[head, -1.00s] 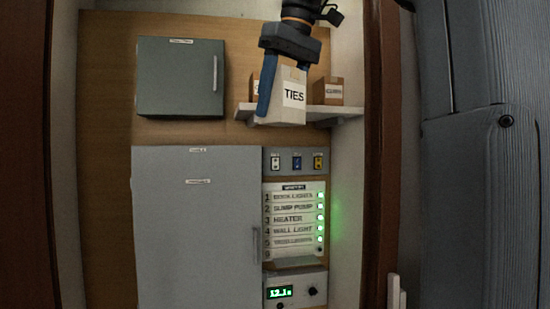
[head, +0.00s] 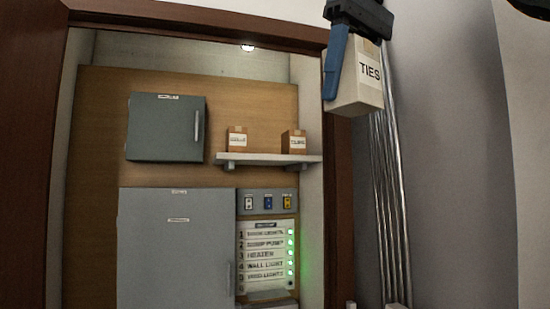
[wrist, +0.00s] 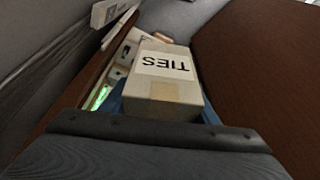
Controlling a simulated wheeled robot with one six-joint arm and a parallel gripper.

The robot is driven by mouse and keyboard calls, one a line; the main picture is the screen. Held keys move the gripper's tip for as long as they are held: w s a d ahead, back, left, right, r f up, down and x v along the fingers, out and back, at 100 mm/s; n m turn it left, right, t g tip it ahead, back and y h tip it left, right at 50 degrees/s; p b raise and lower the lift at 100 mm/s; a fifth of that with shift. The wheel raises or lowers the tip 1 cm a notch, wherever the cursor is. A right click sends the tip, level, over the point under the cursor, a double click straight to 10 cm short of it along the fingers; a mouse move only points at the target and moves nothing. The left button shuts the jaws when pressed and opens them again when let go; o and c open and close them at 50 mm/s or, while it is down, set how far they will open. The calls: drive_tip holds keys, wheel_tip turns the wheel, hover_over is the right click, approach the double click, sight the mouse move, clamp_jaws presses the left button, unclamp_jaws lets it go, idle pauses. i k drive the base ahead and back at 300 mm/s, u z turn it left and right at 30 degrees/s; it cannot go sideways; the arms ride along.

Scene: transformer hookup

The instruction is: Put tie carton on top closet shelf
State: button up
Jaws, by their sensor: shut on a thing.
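The tie carton (head: 362,88), a pale box labelled TIES, hangs in my gripper (head: 338,62) at the upper right of the head view. My gripper is shut on it, with a blue finger along its left side. The carton also fills the middle of the wrist view (wrist: 162,92). In the head view it appears right of the closet's door frame and higher than the closet shelf (head: 265,158). The shelf is white and holds two small brown cartons, a left one (head: 237,140) and a right one (head: 294,142), with a gap between them.
A dark wooden door frame (head: 336,170) borders the closet opening. Inside are a grey wall box (head: 166,128), a large grey cabinet (head: 175,250) and a labelled switch panel (head: 265,255) with green lights. Vertical pipes (head: 390,210) run along the wall at right.

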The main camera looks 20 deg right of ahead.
sight(267, 156)
drive_tip(key=z, duration=0.35)
drive_tip(key=k, duration=0.7)
drive_tip(key=u, duration=0.4)
drive_tip(key=i, duration=0.75)
drive_tip(key=u, duration=0.5)
drive_tip(key=i, duration=0.8)
drive_tip(key=z, duration=0.85)
drive_tip(key=i, duration=0.55)
drive_tip(key=z, duration=0.35)
